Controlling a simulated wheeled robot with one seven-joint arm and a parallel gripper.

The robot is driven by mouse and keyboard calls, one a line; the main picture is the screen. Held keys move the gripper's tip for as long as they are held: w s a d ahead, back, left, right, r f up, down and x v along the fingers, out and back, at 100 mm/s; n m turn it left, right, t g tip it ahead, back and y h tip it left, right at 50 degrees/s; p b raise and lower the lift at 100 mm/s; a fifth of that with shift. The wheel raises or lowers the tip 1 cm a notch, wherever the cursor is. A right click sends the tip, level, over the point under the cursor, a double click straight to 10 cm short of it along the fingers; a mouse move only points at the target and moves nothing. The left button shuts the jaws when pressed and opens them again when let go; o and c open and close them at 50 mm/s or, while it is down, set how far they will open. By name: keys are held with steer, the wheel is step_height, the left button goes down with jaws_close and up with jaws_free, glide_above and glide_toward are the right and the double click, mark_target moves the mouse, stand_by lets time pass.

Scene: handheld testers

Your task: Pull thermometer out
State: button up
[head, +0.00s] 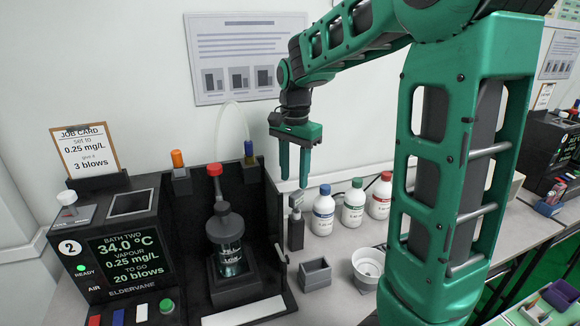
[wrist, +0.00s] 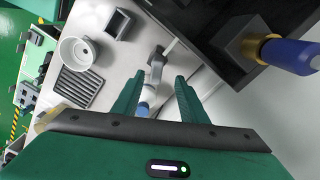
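No thing is marked as the thermometer. Candidates are a red-capped stem (head: 214,170) upright in the neck of the dark-topped flask (head: 228,240), an orange-topped plug (head: 178,160) and a blue-topped plug (head: 249,152) on the black tester unit (head: 255,205). The blue plug, with a brass collar, also shows at the right of the wrist view (wrist: 290,53). My gripper (head: 294,183) is open and empty, fingers pointing down, right of the blue plug and above a small grey device (head: 296,200) on a dark stand. In the wrist view this device (wrist: 157,68) appears between my fingertips (wrist: 159,76).
Several white bottles (head: 323,212) stand behind, right of the grey device. A grey open box (head: 315,273) and a white cup (head: 368,265) stand in front of them. A display (head: 125,258) reads 34.0 °C, 0.25 mg/L, 20 blows. A job card (head: 84,150) stands at left.

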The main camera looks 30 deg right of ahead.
mark_target(296, 193)
steer(key=f, duration=0.8)
steer(key=shift+s+d+f, duration=0.1)
steer(key=shift+d+f, duration=0.2)
steer(key=shift+r, duration=0.1)
jaws_close()
